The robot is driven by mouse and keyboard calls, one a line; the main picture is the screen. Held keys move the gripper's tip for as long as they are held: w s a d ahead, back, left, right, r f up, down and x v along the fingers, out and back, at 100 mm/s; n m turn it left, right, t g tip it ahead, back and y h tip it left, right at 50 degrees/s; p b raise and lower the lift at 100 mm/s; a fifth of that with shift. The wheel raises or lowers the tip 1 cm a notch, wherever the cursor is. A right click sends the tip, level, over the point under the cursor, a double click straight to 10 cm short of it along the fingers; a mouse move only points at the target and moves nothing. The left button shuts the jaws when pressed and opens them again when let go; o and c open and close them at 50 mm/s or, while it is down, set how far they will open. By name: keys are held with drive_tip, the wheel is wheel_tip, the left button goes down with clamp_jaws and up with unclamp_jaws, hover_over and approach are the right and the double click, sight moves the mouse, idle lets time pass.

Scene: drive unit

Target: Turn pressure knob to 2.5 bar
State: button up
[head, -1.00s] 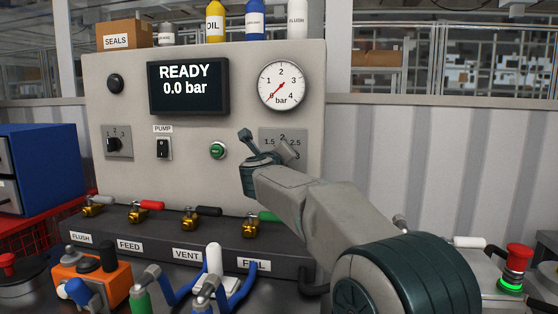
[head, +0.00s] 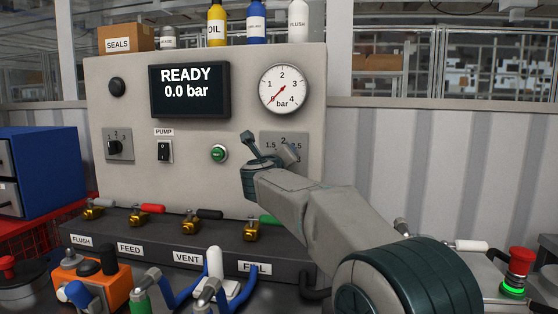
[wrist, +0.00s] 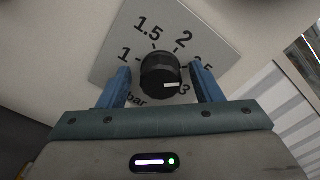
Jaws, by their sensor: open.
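The black pressure knob (wrist: 160,72) sits on a grey scale plate (wrist: 112,40) marked 1, 1.5, 2, 2.5 and 3 bar. Its white mark points right, toward the 3. My gripper (wrist: 160,86) is open in the wrist view. One blue finger is on each side of the knob, with a gap visible on both sides. The right finger partly covers the 2.5. In the head view my gripper (head: 268,148) is in front of the plate (head: 270,138) and hides the knob. The display (head: 188,90) reads READY 0.0 bar. The gauge (head: 282,90) needle points near 0.
A green button (head: 219,154), the pump switch (head: 164,151) and a selector knob (head: 114,147) are left of my gripper. Several valves with coloured handles line the ledge below. A red emergency button (head: 519,259) stands at right.

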drive_tip(key=s+a, duration=0.2)
drive_tip(key=s, duration=1.1)
drive_tip(key=shift+s+a+b, duration=0.3)
drive_tip(key=shift+a+b, duration=0.05)
drive_tip(key=shift+b, duration=0.05)
drive_tip(key=s+d+f+n+g+y+p, duration=0.1)
drive_tip(key=s+d+f+n+g+p, duration=0.3)
drive_tip(key=s+n, duration=0.6)
drive_tip(key=s+d+f+n+g+y+p, duration=0.1)
drive_tip(key=s+d+f+n+g+p, duration=0.4)
drive_tip(key=s+n, duration=0.5)
drive_tip(key=s+d+f+n+g+y+p, duration=0.1)
drive_tip(key=s+d+f+n+g+p, duration=0.4)
drive_tip(key=s+d+n+p, duration=0.3)
drive_tip(key=shift+s+d+f+n+g+p, duration=0.15)
drive_tip(key=shift+s+d+n+g+p, duration=0.2)
drive_tip(key=shift+s+n+p, duration=0.55)
